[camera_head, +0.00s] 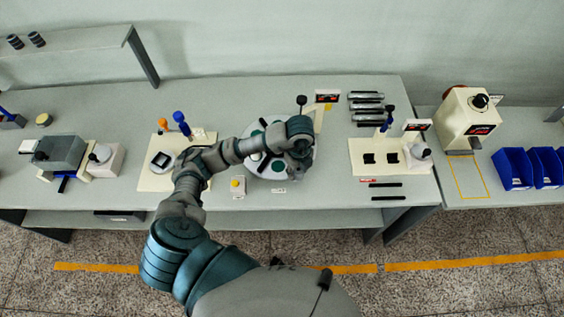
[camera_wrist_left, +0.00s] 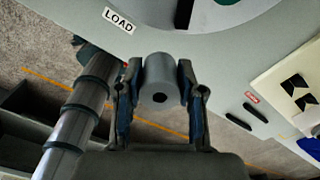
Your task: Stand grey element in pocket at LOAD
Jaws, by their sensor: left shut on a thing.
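My left gripper (camera_head: 299,163) is over the right part of a round white turntable (camera_head: 262,172) with green and dark patches. In the left wrist view the gripper (camera_wrist_left: 161,75) is shut on a grey element (camera_wrist_left: 160,82), a cylinder with a dark hole in the end facing the camera. The element's far end is hidden. The LOAD label (camera_head: 279,190) lies on the bench in front of the turntable. It also shows in the left wrist view (camera_wrist_left: 118,20), near the turntable's edge (camera_wrist_left: 225,28). The pocket at LOAD cannot be made out. My right gripper is not in view.
Several metallic cylinders (camera_head: 366,107) lie at the back right of the turntable. A cream fixture plate (camera_head: 372,166) with two black patches stands to the right. A small box with a yellow button (camera_head: 237,186) stands left of the label. Blue bins (camera_head: 513,168) are farther right.

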